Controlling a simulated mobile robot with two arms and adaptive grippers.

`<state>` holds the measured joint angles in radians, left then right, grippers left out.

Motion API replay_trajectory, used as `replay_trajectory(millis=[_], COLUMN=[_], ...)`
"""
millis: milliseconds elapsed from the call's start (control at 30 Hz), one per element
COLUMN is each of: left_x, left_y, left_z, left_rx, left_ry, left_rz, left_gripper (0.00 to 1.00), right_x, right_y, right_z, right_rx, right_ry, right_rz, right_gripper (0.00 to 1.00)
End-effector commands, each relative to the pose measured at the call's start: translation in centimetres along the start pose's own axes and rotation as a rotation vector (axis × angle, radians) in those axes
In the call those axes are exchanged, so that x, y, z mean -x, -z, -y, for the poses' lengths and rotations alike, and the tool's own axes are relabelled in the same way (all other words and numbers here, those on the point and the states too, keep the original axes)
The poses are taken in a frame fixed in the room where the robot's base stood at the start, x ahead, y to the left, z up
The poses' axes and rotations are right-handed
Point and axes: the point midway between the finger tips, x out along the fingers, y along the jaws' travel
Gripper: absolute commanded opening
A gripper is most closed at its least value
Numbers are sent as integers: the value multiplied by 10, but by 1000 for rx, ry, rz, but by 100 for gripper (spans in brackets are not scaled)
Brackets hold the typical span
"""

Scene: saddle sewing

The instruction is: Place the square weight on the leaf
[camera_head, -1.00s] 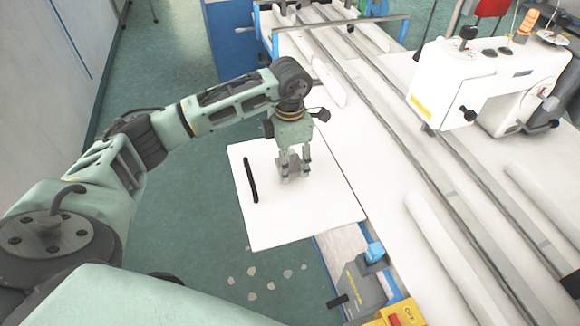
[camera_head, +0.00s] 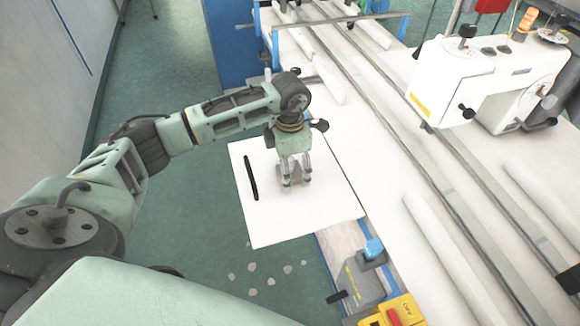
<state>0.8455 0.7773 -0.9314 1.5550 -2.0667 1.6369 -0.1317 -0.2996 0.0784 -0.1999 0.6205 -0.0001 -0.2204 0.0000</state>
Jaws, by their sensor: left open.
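The leaf appears to be the white square sheet (camera_head: 272,225) at the near left end of the table. My left gripper (camera_head: 296,182) points down over the right half of this sheet, with its fingers open and their tips close to the sheet. A small grey block, likely the square weight (camera_head: 295,174), shows between the fingers. It looks as if it rests on the sheet, but the fingers partly hide it, so contact is hard to tell. My right gripper is not in view.
A black bar (camera_head: 251,178) lies on the sheet left of the gripper. A white sewing machine (camera_head: 485,75) stands at the right. Long rails (camera_head: 420,160) run along the table. A grey and yellow control box (camera_head: 365,285) sits at the near edge. Pale scraps lie on the floor.

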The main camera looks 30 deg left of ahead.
Motion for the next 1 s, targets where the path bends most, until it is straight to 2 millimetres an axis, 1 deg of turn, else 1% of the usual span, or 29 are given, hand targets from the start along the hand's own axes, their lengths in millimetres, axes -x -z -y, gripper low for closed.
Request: replay_trajectory(millis=[167, 267, 333, 467, 700, 833, 1000], left_x=[1, 5, 12, 36, 88, 109, 121], left_y=[0, 0, -1, -1, -1, -1, 0], left_z=[0, 0, -1, -1, -1, -1, 0], left_rx=[0, 0, 0, 0, 0, 1, 0], left_ry=[0, -1, -2, -4, -3, -2, -1], left_rz=[0, 0, 4, 5, 4, 4, 2], left_gripper=[69, 69, 69, 69, 69, 69, 69], right_x=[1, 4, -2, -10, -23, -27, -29], right_y=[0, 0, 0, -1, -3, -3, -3], right_z=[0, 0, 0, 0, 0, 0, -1], right_rx=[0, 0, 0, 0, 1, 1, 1], right_ry=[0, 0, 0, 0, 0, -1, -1], right_rz=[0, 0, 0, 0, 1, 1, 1], right_gripper=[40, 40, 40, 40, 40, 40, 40])
